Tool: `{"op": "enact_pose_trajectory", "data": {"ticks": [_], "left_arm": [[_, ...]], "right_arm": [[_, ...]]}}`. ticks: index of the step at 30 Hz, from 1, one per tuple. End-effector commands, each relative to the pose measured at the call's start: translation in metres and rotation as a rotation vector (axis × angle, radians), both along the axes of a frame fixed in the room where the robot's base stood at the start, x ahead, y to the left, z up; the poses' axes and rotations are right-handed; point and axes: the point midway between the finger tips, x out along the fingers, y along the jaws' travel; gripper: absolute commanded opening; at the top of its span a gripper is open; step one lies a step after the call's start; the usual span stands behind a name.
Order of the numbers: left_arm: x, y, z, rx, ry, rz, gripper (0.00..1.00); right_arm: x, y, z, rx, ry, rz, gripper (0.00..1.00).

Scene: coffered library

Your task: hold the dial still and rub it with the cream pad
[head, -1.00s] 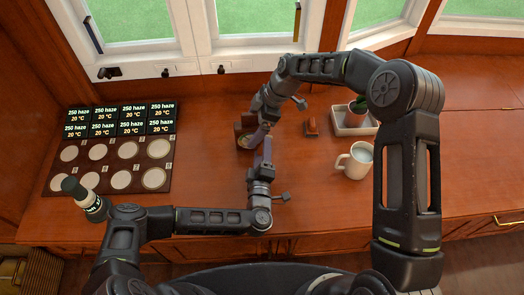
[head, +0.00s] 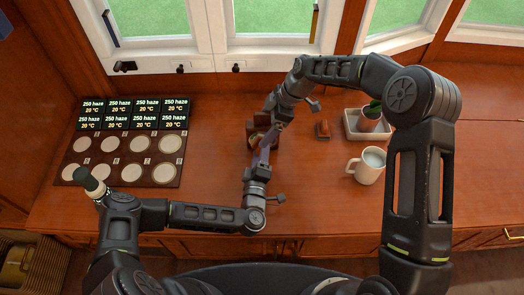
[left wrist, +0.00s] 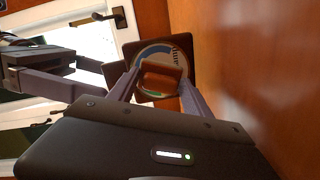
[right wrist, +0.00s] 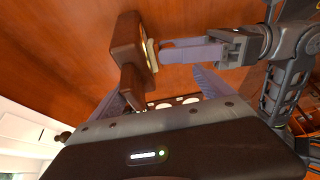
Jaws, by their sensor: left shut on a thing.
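The dial (head: 256,132) stands upright on the counter in a dark wooden stand (right wrist: 126,42). Its round blue and white face (left wrist: 150,53) shows in the left wrist view. My left gripper (left wrist: 160,83) is shut on a reddish-brown block (left wrist: 162,76) in front of the face, hiding part of it. A thin cream layer shows between my left fingertips and the stand in the right wrist view; I cannot tell whether it is the pad. My right gripper (right wrist: 160,88) is open beside the stand, its fingers spread, with part of the wood between them.
A small reddish-brown block (head: 323,129) lies right of the dial. A white mug (head: 368,166) and a tray (head: 352,125) with a potted plant stand further right. A board (head: 128,158) with round pale discs and dark displays lies at left. The front middle counter is clear.

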Motion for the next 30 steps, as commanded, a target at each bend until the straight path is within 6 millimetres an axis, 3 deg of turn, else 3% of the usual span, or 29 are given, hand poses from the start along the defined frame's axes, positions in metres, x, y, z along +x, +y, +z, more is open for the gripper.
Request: {"op": "enact_pose_trajectory", "data": {"ticks": [12, 24, 30], "left_arm": [[0.001, 0.034, 0.0, 0.002, -0.001, 0.002, 0.1], [0.0, 0.036, 0.0, 0.0, 0.0, 0.001, 0.1], [-0.013, 0.036, -0.001, -0.002, 0.003, 0.002, 0.1]], "right_arm": [[-0.001, 0.0, -0.001, -0.001, 0.002, 0.001, 0.89], [-0.001, 0.0, -0.001, -0.001, 0.002, 0.001, 0.89], [0.0, 0.0, 0.0, 0.0, 0.001, 0.0, 0.89]]}}
